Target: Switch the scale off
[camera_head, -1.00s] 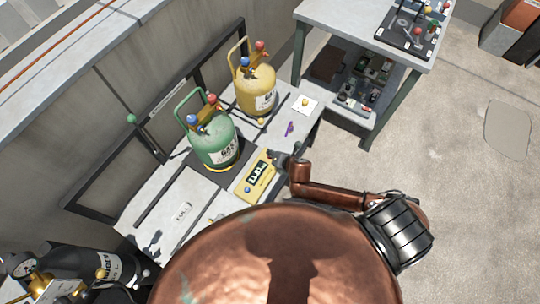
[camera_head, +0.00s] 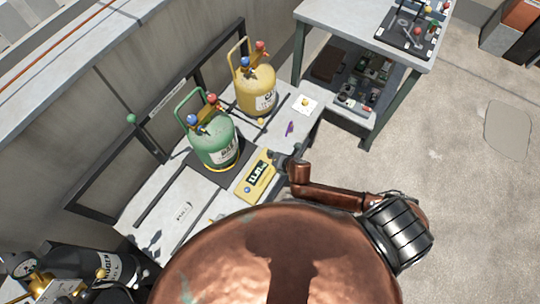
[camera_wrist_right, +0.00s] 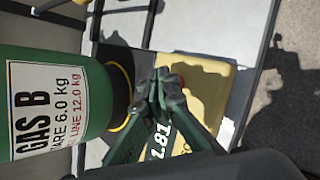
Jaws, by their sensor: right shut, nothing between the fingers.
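The scale's yellow display unit (camera_head: 254,181) lies on the bench, with a dark readout showing light digits. It also shows in the right wrist view (camera_wrist_right: 212,80), where my fingers partly hide its readout. The scale's dark platform (camera_head: 228,179) is beside it, under a green gas cylinder (camera_head: 212,143). My right gripper (camera_head: 277,160) is at the display unit's right upper end. In the right wrist view its green fingers (camera_wrist_right: 163,82) are together and empty, over the unit. I cannot tell whether the fingertips touch it. My left gripper is not in view.
A yellow cylinder (camera_head: 256,90) stands behind the green one. A purple item (camera_head: 289,128) and a white card (camera_head: 305,104) lie farther along the bench. A grey shelved table (camera_head: 345,25) stands at the back. Open floor lies to the right.

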